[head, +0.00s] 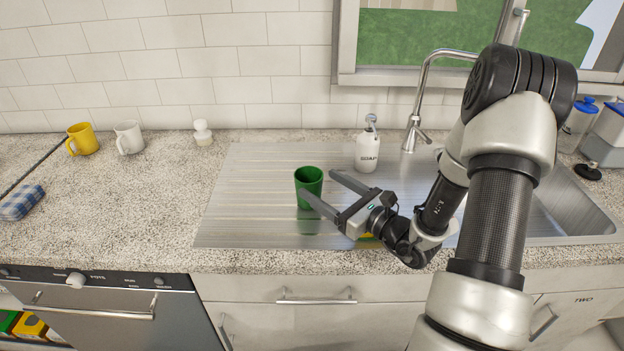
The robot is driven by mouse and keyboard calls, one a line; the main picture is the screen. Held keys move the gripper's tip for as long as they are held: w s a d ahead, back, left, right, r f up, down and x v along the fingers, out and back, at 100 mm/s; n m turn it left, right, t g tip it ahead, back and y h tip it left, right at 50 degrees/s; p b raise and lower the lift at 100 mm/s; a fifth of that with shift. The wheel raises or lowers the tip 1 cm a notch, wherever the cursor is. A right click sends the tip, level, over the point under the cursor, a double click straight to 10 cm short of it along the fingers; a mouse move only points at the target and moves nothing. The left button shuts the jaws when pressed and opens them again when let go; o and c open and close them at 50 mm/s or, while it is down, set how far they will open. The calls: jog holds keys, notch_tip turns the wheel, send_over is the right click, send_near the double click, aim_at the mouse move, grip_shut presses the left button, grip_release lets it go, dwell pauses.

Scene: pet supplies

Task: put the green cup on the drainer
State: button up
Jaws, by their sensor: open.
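The green cup (309,187) stands upright on the ribbed metal drainer (255,185), near the drainer's middle. My gripper (317,189) is open, reaching in from the right. One finger lies in front of the cup's lower part in the picture and the other is to the cup's right and behind. I cannot tell whether either finger touches the cup. Part of the cup's lower side is hidden by the near finger.
A white soap bottle (367,150) stands behind my gripper, with the tap (418,120) to its right. The sink basin (570,205) is on the right, partly behind my arm. A yellow mug (82,139) and white mug (129,137) stand far left. The drainer's left part is clear.

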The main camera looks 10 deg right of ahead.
jog(key=v, duration=0.6)
jog(key=shift+s+d, duration=0.15)
dwell(1.0)
